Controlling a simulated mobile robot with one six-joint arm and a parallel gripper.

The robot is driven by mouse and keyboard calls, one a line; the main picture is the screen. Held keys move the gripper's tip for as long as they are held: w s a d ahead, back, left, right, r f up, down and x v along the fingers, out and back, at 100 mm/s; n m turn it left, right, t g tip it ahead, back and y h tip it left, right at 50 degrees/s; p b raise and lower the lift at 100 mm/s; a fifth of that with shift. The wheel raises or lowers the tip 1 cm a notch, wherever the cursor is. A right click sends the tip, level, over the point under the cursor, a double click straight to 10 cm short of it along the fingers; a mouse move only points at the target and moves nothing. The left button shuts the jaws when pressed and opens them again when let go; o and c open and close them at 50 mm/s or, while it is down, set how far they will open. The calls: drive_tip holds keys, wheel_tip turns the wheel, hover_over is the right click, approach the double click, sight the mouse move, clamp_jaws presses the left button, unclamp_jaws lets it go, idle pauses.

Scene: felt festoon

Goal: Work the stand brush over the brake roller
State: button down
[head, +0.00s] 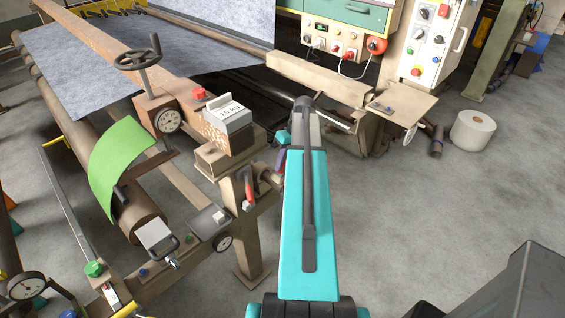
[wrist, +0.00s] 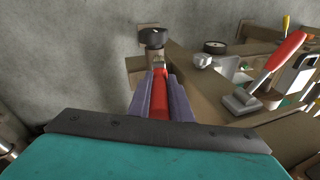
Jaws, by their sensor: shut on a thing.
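My gripper (wrist: 161,95) has purple fingers, shut on a red handle (wrist: 161,88) in the wrist view. Beyond the fingertips, in line with the handle, are a tan neck and a dark rounded head (wrist: 153,38); this looks like the stand brush, but I cannot tell if all these parts are one piece. The head is close to a tan frame part; contact is unclear. In the head view my gripper (head: 280,162) is mostly hidden by my teal arm, beside the tan stand. A brown roller (head: 138,219) lies at lower left; I cannot tell if it is the brake roller.
A red-handled lever (wrist: 272,66) stands right of my gripper in the wrist view.

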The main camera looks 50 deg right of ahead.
drive_tip(key=shift+s, duration=0.35)
drive_tip(key=shift+w, duration=0.25)
drive_tip(key=shift+w+d, duration=0.1)
drive_tip(key=shift+w, duration=0.9)
drive_tip(key=shift+s, duration=0.15)
drive_tip(key=shift+s, duration=1.05)
drive_tip(key=shift+w, duration=0.15)
drive_tip(key=shift+w, duration=1.05)
drive_tip(key=shift+s, duration=0.15)
drive_tip(key=shift+s, duration=1.05)
